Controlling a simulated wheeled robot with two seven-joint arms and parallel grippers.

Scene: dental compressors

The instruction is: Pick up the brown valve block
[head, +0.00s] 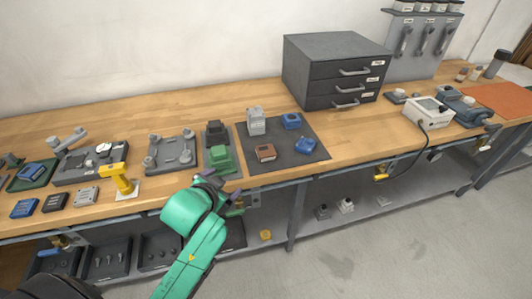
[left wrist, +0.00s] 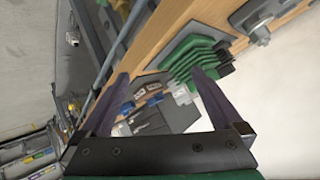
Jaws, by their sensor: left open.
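The brown valve block (head: 265,153) sits on the dark mat (head: 287,163) on the workbench, near the mat's front left, in the head view. My left gripper (head: 226,188) is at the bench's front edge, left of and nearer than the block, apart from it. It is open with nothing between its fingers. My right gripper is not in view.
On the mat are a grey block (head: 256,121) and blue parts (head: 305,145). A green part (head: 221,157) stands just left of it. A yellow tool (head: 118,178) is further left. A dark drawer cabinet (head: 335,72) stands behind. A lower shelf (head: 350,215) runs under the bench.

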